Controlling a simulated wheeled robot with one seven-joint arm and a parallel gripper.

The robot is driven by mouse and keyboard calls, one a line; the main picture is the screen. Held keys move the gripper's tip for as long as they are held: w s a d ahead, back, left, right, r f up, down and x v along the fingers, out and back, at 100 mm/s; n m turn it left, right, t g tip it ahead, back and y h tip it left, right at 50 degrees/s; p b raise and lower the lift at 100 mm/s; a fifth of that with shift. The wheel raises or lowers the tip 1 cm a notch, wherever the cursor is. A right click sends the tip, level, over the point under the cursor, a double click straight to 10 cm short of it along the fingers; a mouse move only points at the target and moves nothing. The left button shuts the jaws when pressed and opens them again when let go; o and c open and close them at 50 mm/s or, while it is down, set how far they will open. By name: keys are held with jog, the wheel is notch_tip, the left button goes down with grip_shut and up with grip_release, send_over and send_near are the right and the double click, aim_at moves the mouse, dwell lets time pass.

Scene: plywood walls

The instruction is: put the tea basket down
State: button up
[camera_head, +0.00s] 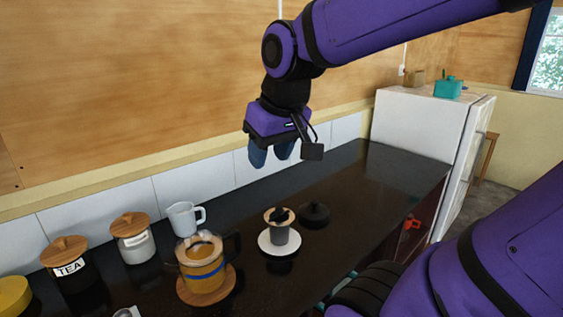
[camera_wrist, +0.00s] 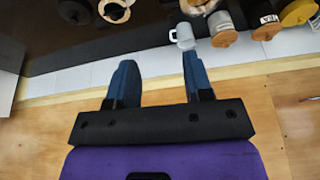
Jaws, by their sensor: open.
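The tea basket (camera_head: 280,235), a small grey cup with a tan rim and a dark knob or handle, stands upright on a white saucer (camera_head: 264,243) on the dark counter. It shows partly at the top edge of the wrist view (camera_wrist: 115,11). My gripper (camera_head: 271,154) is high above the counter, near the wall, up and behind the basket and apart from it. In the wrist view its two blue fingers (camera_wrist: 158,75) are spread, with nothing between them.
A glass teapot (camera_head: 203,262) with amber tea stands on a wooden coaster left of the basket. A black lid (camera_head: 314,214) lies to its right. A white jug (camera_head: 184,218), a white canister (camera_head: 133,242) and a TEA jar (camera_head: 72,268) line the wall. Counter is clear toward the white fridge (camera_head: 420,125).

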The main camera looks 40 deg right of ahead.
jog(key=s+a+t, duration=0.1)
jog(key=s+a, duration=0.1)
jog(key=s, duration=0.4)
jog(key=shift+a+r+n, duration=0.3)
jog(key=shift+a+n, duration=0.05)
jog(key=shift+n, duration=0.05)
